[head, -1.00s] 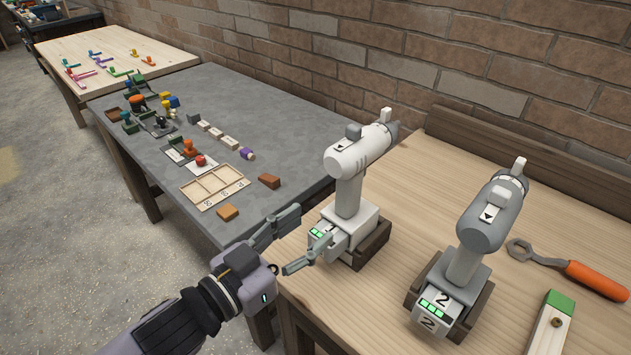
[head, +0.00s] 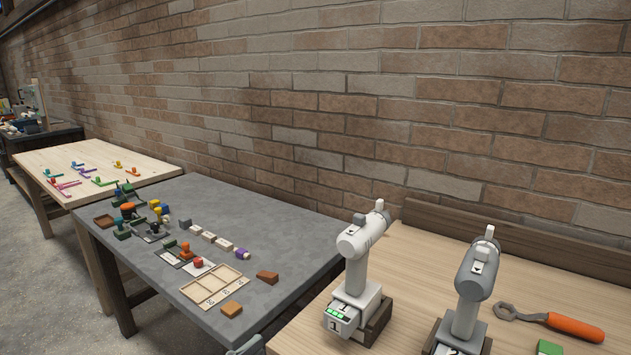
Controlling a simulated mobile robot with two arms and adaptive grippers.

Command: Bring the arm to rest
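Only a small grey tip of my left gripper (head: 248,346) shows at the bottom edge of the head view, by the front edges of the two tables. The rest of that arm is below the picture, so its fingers cannot be judged. My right gripper is not in view. Closest to the visible tip, a white cordless drill (head: 358,245) stands upright in a dark wooden holder, its battery marked 1 and showing green lights. The tip looks apart from it.
A grey drill (head: 474,275) marked 2 stands to the right on the light wooden bench (head: 420,245). An orange-handled wrench (head: 572,326) lies beyond it. The grey table (head: 285,225) holds a wooden tray (head: 190,291), stamps and blocks. A brick wall runs behind.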

